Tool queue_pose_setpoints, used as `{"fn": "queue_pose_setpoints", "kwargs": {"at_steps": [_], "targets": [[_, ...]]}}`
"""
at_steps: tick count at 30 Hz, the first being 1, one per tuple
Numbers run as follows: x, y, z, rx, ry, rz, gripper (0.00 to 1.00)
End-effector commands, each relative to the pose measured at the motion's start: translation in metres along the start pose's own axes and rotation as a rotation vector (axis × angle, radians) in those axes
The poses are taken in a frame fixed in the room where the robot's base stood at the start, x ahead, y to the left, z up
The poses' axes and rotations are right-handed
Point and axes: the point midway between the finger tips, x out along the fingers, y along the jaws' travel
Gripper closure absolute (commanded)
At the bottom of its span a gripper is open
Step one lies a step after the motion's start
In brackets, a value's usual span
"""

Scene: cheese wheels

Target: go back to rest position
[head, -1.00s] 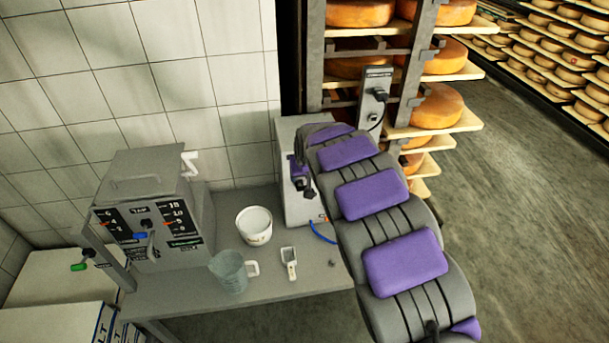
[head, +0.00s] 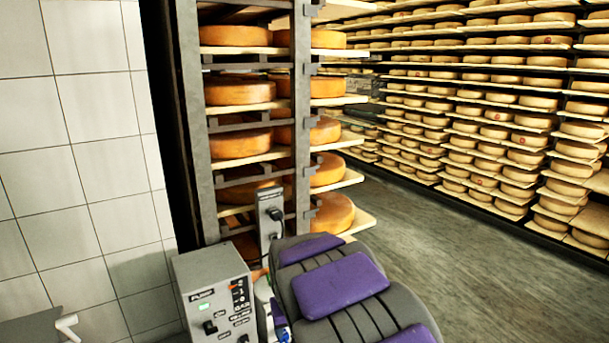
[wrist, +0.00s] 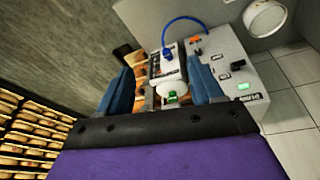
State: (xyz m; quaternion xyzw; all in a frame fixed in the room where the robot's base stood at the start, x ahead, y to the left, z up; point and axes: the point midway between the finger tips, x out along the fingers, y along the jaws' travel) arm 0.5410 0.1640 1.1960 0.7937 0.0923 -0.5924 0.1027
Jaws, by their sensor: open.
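My gripper (wrist: 165,78) shows in the wrist view as two blue fingers spread well apart, with nothing clearly held. Behind the gap are a grey control box (wrist: 235,72) with a lit green switch, a blue hose (wrist: 185,20), and a small white part with a green patch (wrist: 172,97) whose depth I cannot tell.
A tall rack (head: 300,120) of orange cheese wheels stands behind my arm, with a grey socket box (head: 270,220) on it. Shelves (head: 480,110) full of cheese line the back right. The floor (head: 440,240) between is clear. A tiled wall (head: 80,150) is on the left.

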Motion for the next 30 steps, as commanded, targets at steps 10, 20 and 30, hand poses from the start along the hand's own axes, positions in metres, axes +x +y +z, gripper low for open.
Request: {"fn": "queue_pose_setpoints", "kwargs": {"at_steps": [10,20,30], "targets": [[-0.055,0.064,0.139,0.150,-0.164,0.017,0.34],[-0.086,0.073,0.284,0.244,-0.327,-0.011,0.34],[-0.096,0.060,0.381,0.276,-0.437,-0.035,0.34]]}}
